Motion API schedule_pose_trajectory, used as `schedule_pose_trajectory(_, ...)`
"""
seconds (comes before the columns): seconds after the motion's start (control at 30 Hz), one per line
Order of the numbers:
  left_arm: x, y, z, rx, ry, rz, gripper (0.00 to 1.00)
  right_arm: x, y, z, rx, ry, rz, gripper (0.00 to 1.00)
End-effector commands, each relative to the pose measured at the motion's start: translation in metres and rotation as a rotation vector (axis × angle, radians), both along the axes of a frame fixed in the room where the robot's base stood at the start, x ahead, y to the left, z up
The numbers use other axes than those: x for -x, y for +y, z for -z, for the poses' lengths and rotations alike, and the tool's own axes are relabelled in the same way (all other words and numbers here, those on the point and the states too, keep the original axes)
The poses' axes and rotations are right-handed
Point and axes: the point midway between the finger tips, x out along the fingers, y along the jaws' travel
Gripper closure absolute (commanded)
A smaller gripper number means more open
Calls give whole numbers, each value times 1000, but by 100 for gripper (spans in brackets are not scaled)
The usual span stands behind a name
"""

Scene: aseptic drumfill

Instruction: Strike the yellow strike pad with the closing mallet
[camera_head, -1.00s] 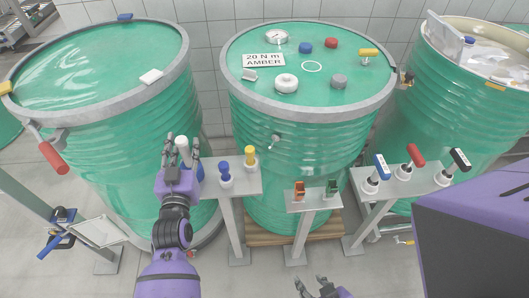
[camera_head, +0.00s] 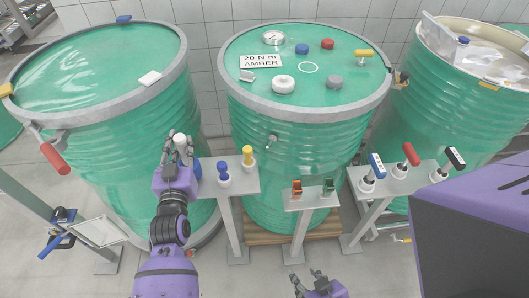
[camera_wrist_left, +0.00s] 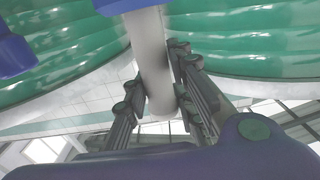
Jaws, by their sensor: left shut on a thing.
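My left gripper (camera_head: 178,155) is shut on a pale upright cylinder (camera_head: 180,139), apparently the closing mallet's handle, beside the left end of a grey tool stand. In the left wrist view the handle (camera_wrist_left: 153,65) passes between the fingers (camera_wrist_left: 158,95); a blue part (camera_wrist_left: 120,3) shows at its far end, so the mallet head is mostly out of sight. A yellow pad (camera_head: 6,88), apparently the strike pad, sits on the left drum's rim at the far left, well away from the gripper. My right gripper (camera_head: 313,280) looks open and empty at the bottom edge.
The left drum (camera_head: 80,65) has a red lever handle (camera_head: 54,158), a blue pad (camera_head: 124,18) and a white pad (camera_head: 150,78). A middle drum (camera_head: 300,120) stands behind.

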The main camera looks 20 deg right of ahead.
Motion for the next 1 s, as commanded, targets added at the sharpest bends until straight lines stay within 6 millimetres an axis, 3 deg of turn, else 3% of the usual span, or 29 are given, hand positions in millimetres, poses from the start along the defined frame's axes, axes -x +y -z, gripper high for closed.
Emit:
schedule_pose_trajectory(0.03,-2,-1,-13,2,-13,0,100,-9,0,-9,0,-20,-1,60)
schedule_pose_trajectory(0.1,-2,-1,-18,2,-14,0,100,-14,0,-14,0,-31,-1,60)
schedule_pose_trajectory(0.8,-1,0,-67,2,-15,0,100,-55,-6,-63,14,-139,-11,60)
schedule_pose_trajectory(1.0,-1,0,-72,2,-10,0,100,-59,-4,-68,11,-150,-9,60)
